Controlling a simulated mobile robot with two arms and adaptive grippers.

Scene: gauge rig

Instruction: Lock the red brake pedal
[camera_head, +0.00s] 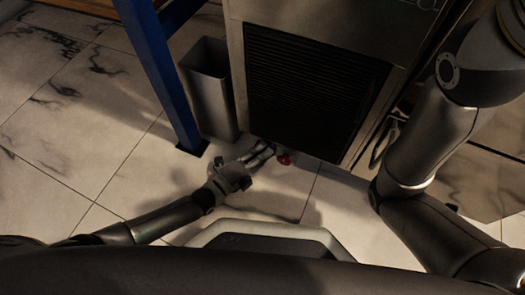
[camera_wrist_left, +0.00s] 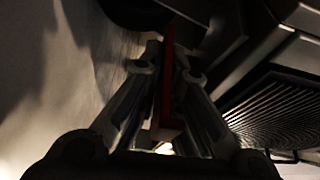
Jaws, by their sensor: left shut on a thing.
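The red brake pedal (camera_head: 284,158) shows as a small red patch near the floor, at the foot of the dark-grilled machine. My left gripper (camera_head: 262,153) reaches it from the left, low over the tiles. In the left wrist view the red pedal (camera_wrist_left: 169,95) is a narrow red strip between the two fingers of my left gripper (camera_wrist_left: 170,72), which are shut on it. The fingers hide most of the pedal in the head view. Whether the pedal is locked cannot be told. My right arm crosses the right side of the head view; its gripper is out of frame.
The machine's grilled front (camera_head: 310,90) rises just behind the pedal. A grey bin (camera_head: 209,90) and a blue post (camera_head: 160,70) stand close to its left. The tiled floor (camera_head: 85,120) is clear further left.

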